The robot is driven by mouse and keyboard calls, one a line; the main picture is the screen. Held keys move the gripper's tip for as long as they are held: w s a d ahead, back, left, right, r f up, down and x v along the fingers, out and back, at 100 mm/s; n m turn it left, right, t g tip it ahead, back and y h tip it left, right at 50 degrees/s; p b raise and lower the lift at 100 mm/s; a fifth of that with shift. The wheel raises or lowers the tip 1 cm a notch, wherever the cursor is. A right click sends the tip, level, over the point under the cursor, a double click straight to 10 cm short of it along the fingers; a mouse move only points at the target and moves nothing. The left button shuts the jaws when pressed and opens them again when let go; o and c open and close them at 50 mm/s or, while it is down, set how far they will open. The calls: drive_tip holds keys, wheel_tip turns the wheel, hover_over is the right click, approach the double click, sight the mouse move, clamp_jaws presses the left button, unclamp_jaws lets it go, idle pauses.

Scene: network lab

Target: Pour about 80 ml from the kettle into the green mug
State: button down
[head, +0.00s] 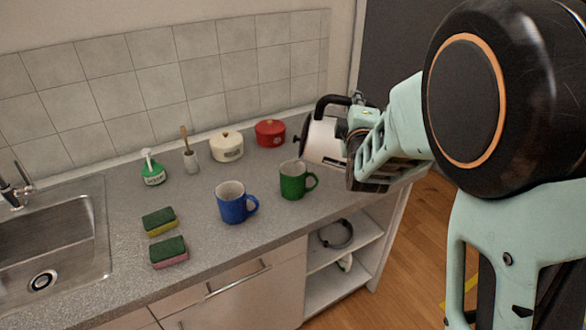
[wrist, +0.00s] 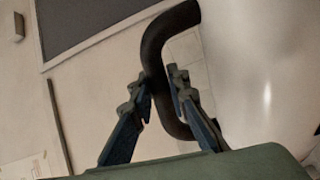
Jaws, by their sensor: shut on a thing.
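The kettle (head: 322,139) is white with a black handle and a dark lid. In the head view it is held in the air, tilted to the left, above the right part of the counter and close to the green mug (head: 293,180). The green mug stands upright on the counter, its handle to the right. My gripper (wrist: 162,85) is shut on the kettle's black handle (wrist: 158,48) in the wrist view. The kettle's white body (wrist: 262,75) fills the right of that view. My arm hides part of the kettle in the head view. No liquid stream is visible.
A blue mug (head: 232,204) stands left of the green mug. A red pot (head: 270,133), a cream pot (head: 227,147), a brush in a holder (head: 190,160) and a green-white bottle (head: 152,172) stand behind. Two sponges (head: 169,252) lie near the sink (head: 60,240).

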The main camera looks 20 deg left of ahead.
drive_tip(key=shift+w+r, duration=0.1)
drive_tip(key=shift+r, duration=0.15)
drive_tip(key=shift+m, duration=0.7)
drive_tip(key=d, duration=0.1)
drive_tip(key=d+f+b, duration=0.1)
drive_tip(key=d+f, duration=0.1)
drive_tip(key=shift+w+d+b, duration=0.2)
drive_tip(key=shift+w+b, duration=0.15)
drive_tip(key=shift+w, duration=0.05)
drive_tip(key=shift+d+f+m+b, duration=0.3)
drive_tip(key=shift+f+b, duration=0.2)
drive_tip(key=shift+b, duration=0.55)
drive_tip(key=f+b, duration=0.1)
drive_tip(key=d+m+b, duration=0.1)
drive_tip(key=b, duration=0.1)
drive_tip(key=shift+w+d+f, duration=0.2)
drive_tip(key=shift+w+f, duration=0.05)
drive_tip(key=shift+f, duration=0.1)
drive_tip(key=shift+d, duration=0.1)
drive_tip(key=shift+m, duration=0.3)
drive_tip(key=shift+w+d+f+m+b, duration=0.15)
drive_tip(key=shift+d+f+m+b, duration=0.25)
drive_tip(key=shift+f+b, duration=0.55)
drive_tip(key=shift+r, duration=0.3)
